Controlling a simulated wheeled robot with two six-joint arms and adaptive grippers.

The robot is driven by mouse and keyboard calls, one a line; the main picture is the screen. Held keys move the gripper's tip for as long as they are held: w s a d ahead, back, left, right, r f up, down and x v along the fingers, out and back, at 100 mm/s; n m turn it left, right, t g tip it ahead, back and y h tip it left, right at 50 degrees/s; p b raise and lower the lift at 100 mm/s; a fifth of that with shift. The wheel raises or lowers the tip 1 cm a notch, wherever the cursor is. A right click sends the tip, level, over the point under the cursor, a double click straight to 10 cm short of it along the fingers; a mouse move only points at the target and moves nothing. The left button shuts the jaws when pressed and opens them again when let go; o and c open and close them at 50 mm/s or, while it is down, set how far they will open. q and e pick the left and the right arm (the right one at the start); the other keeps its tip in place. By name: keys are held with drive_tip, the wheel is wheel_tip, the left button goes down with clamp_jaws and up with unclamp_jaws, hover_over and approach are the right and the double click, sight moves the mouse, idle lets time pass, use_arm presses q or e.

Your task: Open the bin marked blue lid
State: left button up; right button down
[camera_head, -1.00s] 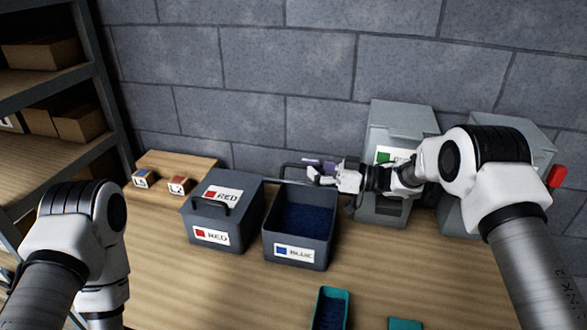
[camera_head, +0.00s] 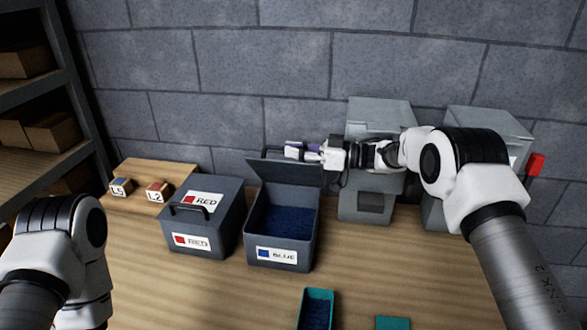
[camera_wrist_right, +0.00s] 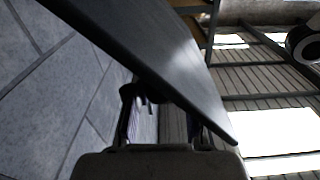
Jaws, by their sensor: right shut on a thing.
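The blue bin (camera_head: 283,255) is a dark grey box with a BLUE label on its front, and blue granules lie inside. Its lid (camera_head: 268,170) is raised at the back edge of the bin, with its inner face showing in the head view. My right gripper (camera_head: 303,151) is shut at the lid's upper edge, behind the bin; the exact grip on the handle is partly hidden. In the right wrist view the lid is a dark slab (camera_wrist_right: 150,45) across the gripper (camera_wrist_right: 165,125). My left arm shows at lower left; its gripper is out of view.
A closed red bin (camera_head: 200,240) stands just left of the blue bin. Blocks (camera_head: 157,191) sit on a wooden board (camera_head: 185,178) farther left. Grey dispensers (camera_head: 380,115) stand to the right by the wall. A teal tray (camera_head: 317,292) is at the front.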

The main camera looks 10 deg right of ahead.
drive_tip(key=c, duration=1.2)
unclamp_jaws()
drive_tip(key=shift+w+f, duration=0.25)
drive_tip(key=shift+w, duration=0.05)
drive_tip(key=shift+s, duration=0.1)
